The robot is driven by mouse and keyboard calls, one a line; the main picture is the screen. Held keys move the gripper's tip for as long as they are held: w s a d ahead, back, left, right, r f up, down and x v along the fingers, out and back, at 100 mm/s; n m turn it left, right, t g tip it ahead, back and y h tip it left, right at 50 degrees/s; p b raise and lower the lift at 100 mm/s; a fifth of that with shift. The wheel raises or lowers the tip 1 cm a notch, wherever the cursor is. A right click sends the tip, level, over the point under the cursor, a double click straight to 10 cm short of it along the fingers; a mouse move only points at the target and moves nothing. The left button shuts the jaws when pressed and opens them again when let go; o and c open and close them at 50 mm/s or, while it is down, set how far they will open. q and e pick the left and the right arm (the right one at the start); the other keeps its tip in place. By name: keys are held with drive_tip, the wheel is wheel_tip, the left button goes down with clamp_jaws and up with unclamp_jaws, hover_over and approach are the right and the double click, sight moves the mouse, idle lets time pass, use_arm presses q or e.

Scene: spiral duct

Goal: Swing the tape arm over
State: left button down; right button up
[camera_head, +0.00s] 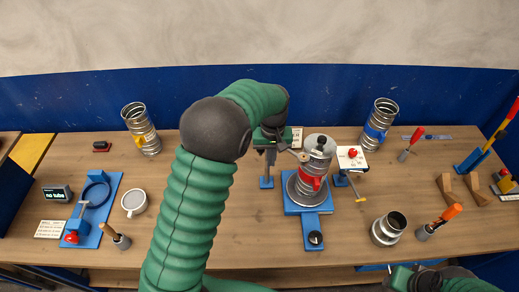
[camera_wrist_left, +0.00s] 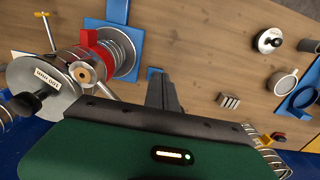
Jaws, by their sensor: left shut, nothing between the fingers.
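A metal duct piece with a red block (camera_head: 311,183) stands upright on a blue fixture (camera_head: 312,232) in the middle of the bench. A metal cap (camera_head: 320,146) with a dark knob tops it, and a short arm with a brass-coloured hub (camera_wrist_left: 82,73) reaches beside it. I cannot tell for sure which part is the tape arm. My left gripper (camera_head: 269,162) is just left of the fixture, pointing down; its fingers (camera_wrist_left: 162,92) are shut and empty, apart from the red block (camera_wrist_left: 95,50). My right arm (camera_head: 430,280) shows at the bottom right; its fingertips are not clear.
A white plate with a red knob (camera_head: 352,155) stands close right of the fixture. Ducts with yellow (camera_head: 147,137) and blue (camera_head: 377,130) bands stand at the back. A short duct (camera_head: 388,230) is front right.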

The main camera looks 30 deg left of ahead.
drive_tip(key=shift+r, duration=0.1)
idle(0.3)
drive_tip(key=w+p+v, duration=0.1)
drive_tip(key=p+v, duration=0.6)
drive_tip(key=shift+w+r, duration=0.25)
drive_tip(key=shift+w, duration=0.05)
drive_tip(key=shift+f, duration=0.1)
idle(0.3)
